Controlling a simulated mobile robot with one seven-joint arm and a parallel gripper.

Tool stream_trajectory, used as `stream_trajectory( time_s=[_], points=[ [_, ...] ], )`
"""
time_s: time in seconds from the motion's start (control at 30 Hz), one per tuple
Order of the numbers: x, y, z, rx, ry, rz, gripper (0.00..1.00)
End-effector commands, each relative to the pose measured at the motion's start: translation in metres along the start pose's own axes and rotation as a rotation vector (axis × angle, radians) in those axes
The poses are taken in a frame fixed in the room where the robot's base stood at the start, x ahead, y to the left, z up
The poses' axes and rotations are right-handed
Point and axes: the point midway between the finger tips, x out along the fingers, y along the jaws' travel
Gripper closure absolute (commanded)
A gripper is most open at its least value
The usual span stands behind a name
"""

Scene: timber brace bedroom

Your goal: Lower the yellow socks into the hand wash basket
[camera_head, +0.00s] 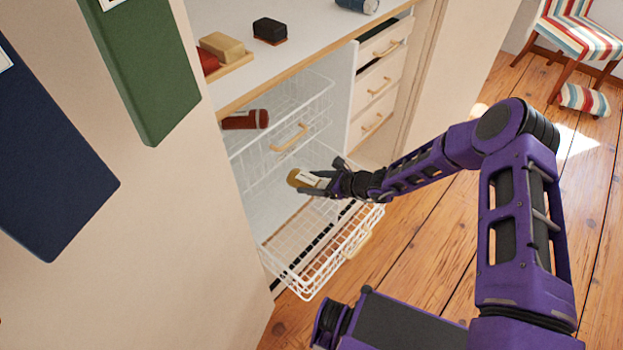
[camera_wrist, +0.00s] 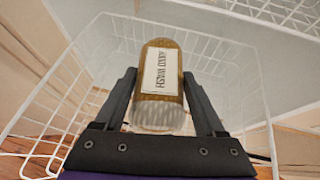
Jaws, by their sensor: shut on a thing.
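The yellow socks (camera_head: 297,178) are a rolled, mustard-yellow bundle with a pale label. In the wrist view the socks (camera_wrist: 159,112) sit upright between my two dark fingers, the label with dark lettering facing the camera. My gripper (camera_head: 312,184) is shut on them and holds them over the pulled-out lower white wire basket (camera_head: 309,291). In the wrist view the wire basket (camera_wrist: 255,87) surrounds the socks on the sides and back. I cannot tell how far the socks are above its floor. No basket sign is readable.
An upper white wire basket (camera_head: 262,163) with a wooden handle holds a dark red roll (camera_head: 245,120). A white countertop (camera_head: 235,83) carries a tan block (camera_head: 222,46) and a black block (camera_head: 270,29). Drawers (camera_head: 377,85) stand to the right. Wooden floor (camera_head: 420,265) is clear in front.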

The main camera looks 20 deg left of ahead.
Motion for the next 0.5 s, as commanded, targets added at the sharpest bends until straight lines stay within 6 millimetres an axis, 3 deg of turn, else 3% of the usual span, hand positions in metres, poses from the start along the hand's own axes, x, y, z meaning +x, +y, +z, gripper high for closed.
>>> stream_trajectory(
  time_s=[0.5],
  points=[
    [0.0057,-0.0003,0.0022,-0.002,-0.001,0.0,0.94]
  ],
)
